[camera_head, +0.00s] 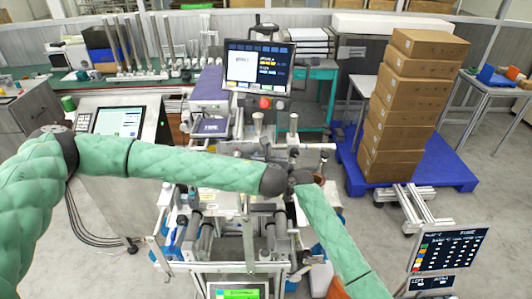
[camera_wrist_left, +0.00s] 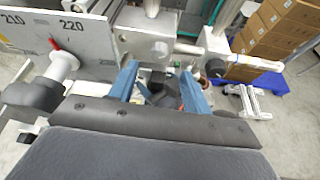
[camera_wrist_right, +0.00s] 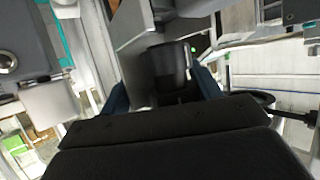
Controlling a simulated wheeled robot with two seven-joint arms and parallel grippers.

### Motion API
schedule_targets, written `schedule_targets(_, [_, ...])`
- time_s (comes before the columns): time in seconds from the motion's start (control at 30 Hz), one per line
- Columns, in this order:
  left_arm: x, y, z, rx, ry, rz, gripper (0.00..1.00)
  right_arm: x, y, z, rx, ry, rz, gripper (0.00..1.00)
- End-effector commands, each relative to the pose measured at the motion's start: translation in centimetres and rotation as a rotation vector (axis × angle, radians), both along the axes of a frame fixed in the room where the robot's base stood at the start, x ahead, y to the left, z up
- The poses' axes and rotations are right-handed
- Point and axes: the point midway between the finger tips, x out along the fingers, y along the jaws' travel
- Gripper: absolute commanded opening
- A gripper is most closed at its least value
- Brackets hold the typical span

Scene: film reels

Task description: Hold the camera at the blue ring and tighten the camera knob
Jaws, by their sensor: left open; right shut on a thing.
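My left gripper (camera_wrist_left: 160,71) shows in the left wrist view with its two blue fingers apart. A dark part (camera_wrist_left: 160,93) shows between and beyond them, and I cannot tell whether they touch it. My right gripper (camera_wrist_right: 162,78) is shut on a black rounded part (camera_wrist_right: 167,70), which fills the space between its blue fingers in the right wrist view. I cannot tell whether this part is the camera or its knob. No blue ring can be made out.
A grey plate marked 210 and 220 (camera_wrist_left: 50,38) and metal rods with a clamp block (camera_wrist_left: 150,45) stand close to my left gripper. A monitor (camera_head: 258,66) stands behind the machine. Stacked cardboard boxes (camera_head: 405,100) stand on a blue pallet (camera_head: 440,165) at right.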

Motion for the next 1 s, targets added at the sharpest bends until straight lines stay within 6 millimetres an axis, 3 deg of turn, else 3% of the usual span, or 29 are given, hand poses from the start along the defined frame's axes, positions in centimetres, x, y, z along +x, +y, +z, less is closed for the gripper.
schedule_targets(0.2, [3.4,0.1,-1.4,-0.001,0.000,0.001,0.49,-0.3,0.5,-0.2,0.004,0.005,0.006,0.20])
schedule_targets(0.4, [5.2,0.2,-2.1,-0.001,0.001,0.000,0.49,-0.3,0.5,-0.2,0.004,0.005,0.006,0.20])
schedule_targets(0.8, [5.7,0.2,-2.4,-0.002,0.001,0.001,0.49,-0.3,0.5,-0.2,0.004,0.005,0.006,0.20])
schedule_targets(1.0, [5.7,0.2,-2.4,-0.002,0.001,0.000,0.09,-0.3,0.5,-0.2,0.004,0.005,0.006,0.20])
